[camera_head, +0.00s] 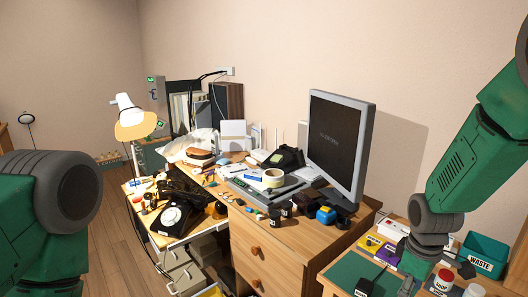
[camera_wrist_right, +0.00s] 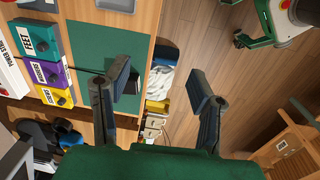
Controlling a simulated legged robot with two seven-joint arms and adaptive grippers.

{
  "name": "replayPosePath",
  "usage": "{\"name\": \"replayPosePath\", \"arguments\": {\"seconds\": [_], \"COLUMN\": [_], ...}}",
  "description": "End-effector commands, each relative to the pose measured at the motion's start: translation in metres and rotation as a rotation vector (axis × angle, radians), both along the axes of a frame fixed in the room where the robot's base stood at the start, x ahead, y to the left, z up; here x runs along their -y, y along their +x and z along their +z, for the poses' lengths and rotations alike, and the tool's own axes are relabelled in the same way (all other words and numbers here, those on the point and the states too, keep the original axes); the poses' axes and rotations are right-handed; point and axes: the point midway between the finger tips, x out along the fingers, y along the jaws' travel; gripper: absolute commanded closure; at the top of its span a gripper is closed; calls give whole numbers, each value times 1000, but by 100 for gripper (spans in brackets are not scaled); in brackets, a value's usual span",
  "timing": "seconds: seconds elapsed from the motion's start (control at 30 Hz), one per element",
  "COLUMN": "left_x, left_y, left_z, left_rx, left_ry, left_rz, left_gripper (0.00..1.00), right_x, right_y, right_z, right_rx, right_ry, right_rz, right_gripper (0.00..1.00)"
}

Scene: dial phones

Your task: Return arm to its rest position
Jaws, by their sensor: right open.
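My right arm (camera_head: 470,150), green with dark grey joints, comes in from the upper right in the head view and reaches down over the right table. Its gripper (camera_wrist_right: 165,82) shows in the right wrist view with its two dark fingers spread wide and nothing between them. The left finger is over the edge of a green mat (camera_wrist_right: 90,45); the right one is over the wooden floor. My left arm (camera_head: 50,215) shows at the left edge of the head view, with its gripper out of sight. A black dial phone (camera_head: 175,217) sits on the left desk.
A monitor (camera_head: 340,145) stands on the cluttered middle desk (camera_head: 275,240). The right table holds the green mat (camera_head: 350,272), several labelled boxes, jars and a teal WASTE bin (camera_head: 485,255). A white lamp (camera_head: 135,120) stands at the left. Wooden floor (camera_head: 115,245) is open there.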

Motion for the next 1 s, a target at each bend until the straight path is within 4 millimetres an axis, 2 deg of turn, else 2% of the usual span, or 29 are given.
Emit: {"name": "replayPosePath", "arguments": {"seconds": [0.27,0.47,0.57,0.67,0.73,0.8,0.9,1.0], "left_x": [0,0,0,0,0,0,0,0], "left_y": [1,1,1,1,1,1,1,1], "left_z": [-6,-12,-16,-22,-26,-30,-33,-34], "left_rx": [3,2,2,1,2,2,2,2], "left_ry": [0,0,0,0,0,0,0,0], "left_rz": [0,1,1,1,0,0,0,0], "left_gripper": [60,60,60,60,60,60,60,60], "right_x": [-12,-14,-15,-17,-21,-25,-32,-37], "right_y": [-31,-77,-110,-158,-198,-233,-268,-285], "right_z": [-51,-103,-135,-170,-191,-203,-209,-209], "right_rx": [1,8,9,8,10,14,22,31], "right_ry": [-15,-14,-7,5,18,33,51,62], "right_rz": [-82,-180,-248,-340,-419,-491,-569,-614], "right_gripper": [50,50,50,50,50,50,50,50]}}
